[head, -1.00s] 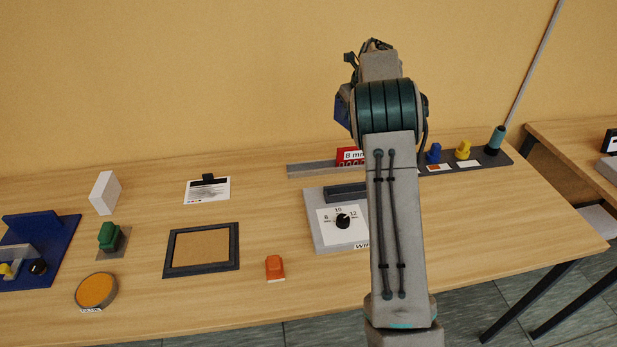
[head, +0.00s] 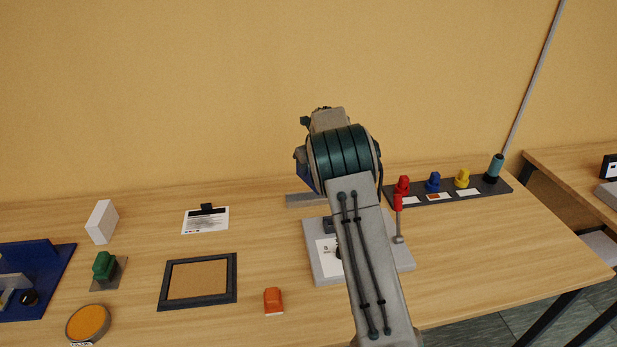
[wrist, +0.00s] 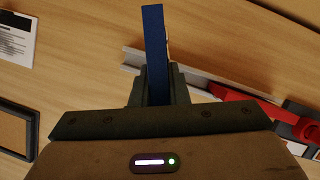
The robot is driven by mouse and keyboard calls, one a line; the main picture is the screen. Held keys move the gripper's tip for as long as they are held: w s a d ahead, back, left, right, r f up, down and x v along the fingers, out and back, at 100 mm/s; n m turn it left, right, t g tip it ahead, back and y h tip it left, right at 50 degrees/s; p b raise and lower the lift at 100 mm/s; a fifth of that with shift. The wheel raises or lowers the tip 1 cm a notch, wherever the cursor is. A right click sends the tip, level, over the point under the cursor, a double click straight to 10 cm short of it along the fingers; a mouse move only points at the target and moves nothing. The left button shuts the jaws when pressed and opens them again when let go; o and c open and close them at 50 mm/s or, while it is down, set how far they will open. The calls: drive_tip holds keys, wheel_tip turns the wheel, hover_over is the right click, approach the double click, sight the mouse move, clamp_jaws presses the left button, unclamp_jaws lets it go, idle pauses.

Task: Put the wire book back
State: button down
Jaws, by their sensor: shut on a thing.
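My gripper (wrist: 155,80) is shut on a blue, narrow, slab-like thing, likely the wire book (wrist: 154,42), which sticks out past the fingertips in the wrist view. No label on it can be read. In the head view my arm hides the gripper; a dark blue patch shows at the left of my wrist. A grey rail (head: 305,200) lies at the back of the table, partly behind my arm.
A grey machine (head: 322,273) with a dial plate and red lever (head: 398,203) stands under my arm. A dark strip (head: 440,190) at the right holds red, blue and yellow knobs. A framed pad (head: 197,279), orange block (head: 273,300) and paper sheet (head: 205,222) lie left.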

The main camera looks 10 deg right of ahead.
sight(308, 179)
drive_tip(key=shift+f+p, duration=0.45)
drive_tip(key=shift+f, duration=1.55)
drive_tip(key=shift+f, duration=0.15)
drive_tip(key=shift+f, duration=0.25)
drive_tip(key=c, duration=1.4)
unclamp_jaws()
drive_tip(key=shift+r, duration=0.1)
